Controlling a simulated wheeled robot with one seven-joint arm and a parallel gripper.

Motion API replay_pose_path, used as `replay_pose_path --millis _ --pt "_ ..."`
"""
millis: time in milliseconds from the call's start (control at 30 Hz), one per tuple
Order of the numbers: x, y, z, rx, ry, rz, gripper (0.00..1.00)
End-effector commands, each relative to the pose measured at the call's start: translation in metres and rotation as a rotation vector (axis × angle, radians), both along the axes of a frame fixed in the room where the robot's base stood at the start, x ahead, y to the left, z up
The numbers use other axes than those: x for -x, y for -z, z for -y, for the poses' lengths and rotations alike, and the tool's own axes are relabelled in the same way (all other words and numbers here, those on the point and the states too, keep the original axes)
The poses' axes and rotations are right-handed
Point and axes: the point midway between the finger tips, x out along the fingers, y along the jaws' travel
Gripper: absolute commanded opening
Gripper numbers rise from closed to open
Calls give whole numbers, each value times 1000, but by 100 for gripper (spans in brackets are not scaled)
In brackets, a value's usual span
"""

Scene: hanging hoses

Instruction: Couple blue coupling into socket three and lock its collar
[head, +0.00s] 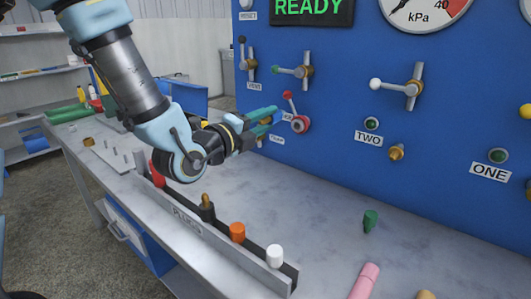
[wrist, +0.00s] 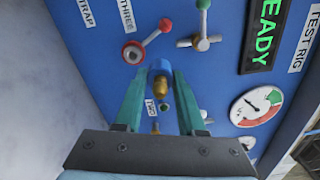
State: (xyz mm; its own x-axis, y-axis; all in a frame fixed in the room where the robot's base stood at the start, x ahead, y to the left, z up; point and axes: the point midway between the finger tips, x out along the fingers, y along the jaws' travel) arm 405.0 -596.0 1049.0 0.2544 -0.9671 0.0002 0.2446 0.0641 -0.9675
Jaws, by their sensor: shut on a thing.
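My gripper (head: 262,118) is at the blue panel (head: 340,65), left of the red-lever valve (head: 300,122). In the wrist view its teal fingers (wrist: 158,85) are shut on the blue coupling (wrist: 160,65), which has a brass part (wrist: 160,86). Socket three is not clearly visible in either view. I cannot tell whether the coupling touches it, or how its collar is turned.
The red-lever valve is close to the fingers. Sockets TWO (head: 396,152) and ONE (head: 528,192) are farther right. A plug rack (head: 225,245) runs along the bench's front edge. A green plug (head: 370,221) and a pink piece (head: 364,281) are at the right; the middle bench is clear.

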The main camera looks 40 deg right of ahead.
Motion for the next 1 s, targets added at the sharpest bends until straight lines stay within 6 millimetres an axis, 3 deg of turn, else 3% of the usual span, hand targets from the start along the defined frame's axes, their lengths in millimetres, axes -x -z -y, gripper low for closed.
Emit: replay_pose_path --millis 33,333,1000 --pt "0 15 0 0 0 0 0" --pt "0 55 0 1 0 0 0" --pt "1 60 -2 14 1 -45 0"
